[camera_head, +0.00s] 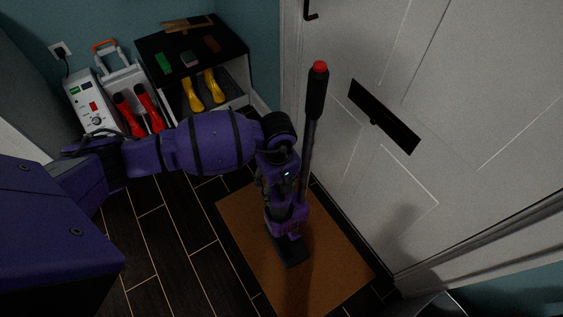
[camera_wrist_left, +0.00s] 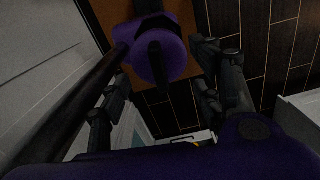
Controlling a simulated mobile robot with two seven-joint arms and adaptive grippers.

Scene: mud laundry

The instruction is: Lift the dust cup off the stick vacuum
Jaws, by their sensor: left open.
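The stick vacuum (camera_head: 314,125) stands upright on the brown mat, with a black pole, a red-tipped black grip at the top and a dark floor head (camera_head: 291,252) at the bottom. Its purple lower part shows just below my left gripper (camera_head: 277,182), which hides some of it. In the left wrist view, the purple rounded dust cup (camera_wrist_left: 172,63) with a black bar-like handle (camera_wrist_left: 155,62) lies ahead of my open left fingers. The fingers (camera_wrist_left: 163,95) stand apart on either side, and I see nothing held between them. My right gripper is not in view.
The mat (camera_head: 340,260) lies on dark floor tiles before a white door (camera_head: 440,80) with a black plate. A black-topped shelf (camera_head: 225,50) holds brushes above yellow boots (camera_head: 193,95).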

